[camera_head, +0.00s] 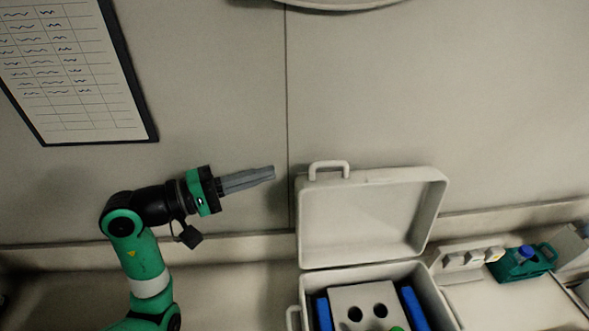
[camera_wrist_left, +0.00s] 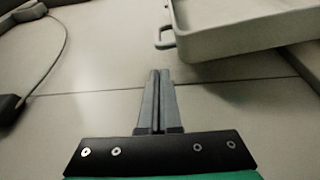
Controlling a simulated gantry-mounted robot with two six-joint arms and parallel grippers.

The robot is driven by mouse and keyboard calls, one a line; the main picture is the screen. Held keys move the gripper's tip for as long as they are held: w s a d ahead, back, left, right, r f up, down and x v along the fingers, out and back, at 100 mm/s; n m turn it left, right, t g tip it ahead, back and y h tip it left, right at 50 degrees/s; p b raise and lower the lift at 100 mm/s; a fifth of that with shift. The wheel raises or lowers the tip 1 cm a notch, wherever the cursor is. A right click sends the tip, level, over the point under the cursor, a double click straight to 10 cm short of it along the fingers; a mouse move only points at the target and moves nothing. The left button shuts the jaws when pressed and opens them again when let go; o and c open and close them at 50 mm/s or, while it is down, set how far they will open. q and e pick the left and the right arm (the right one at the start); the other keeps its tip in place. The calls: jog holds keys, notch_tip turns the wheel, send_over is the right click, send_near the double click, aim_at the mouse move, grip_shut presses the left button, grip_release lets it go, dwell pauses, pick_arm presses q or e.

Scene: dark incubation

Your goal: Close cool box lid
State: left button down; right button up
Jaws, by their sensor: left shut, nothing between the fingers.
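The cool box (camera_head: 434,295) stands at the bottom centre of the head view. Its pale lid (camera_head: 372,215) is open and stands up at the back, with a handle (camera_head: 328,166) on its top edge. Inside the box are a grey block with round holes (camera_head: 366,295) and blue pieces at both sides. My left gripper (camera_head: 272,173) is shut and empty, to the left of the lid near the handle's height, apart from it. In the left wrist view, the closed fingers (camera_wrist_left: 160,75) point towards the lid (camera_wrist_left: 240,40) and its handle (camera_wrist_left: 165,38). My right gripper is not in view.
A wall chart (camera_head: 75,75) hangs at the upper left. A teal carrier with a blue cap (camera_head: 520,262) and small white items (camera_head: 463,260) are right of the box. The counter left of the box (camera_head: 240,290) is clear.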

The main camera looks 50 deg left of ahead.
aim_at(308, 174)
pick_arm(q)
jog(key=p+x, duration=0.3)
jog(key=x, duration=0.7)
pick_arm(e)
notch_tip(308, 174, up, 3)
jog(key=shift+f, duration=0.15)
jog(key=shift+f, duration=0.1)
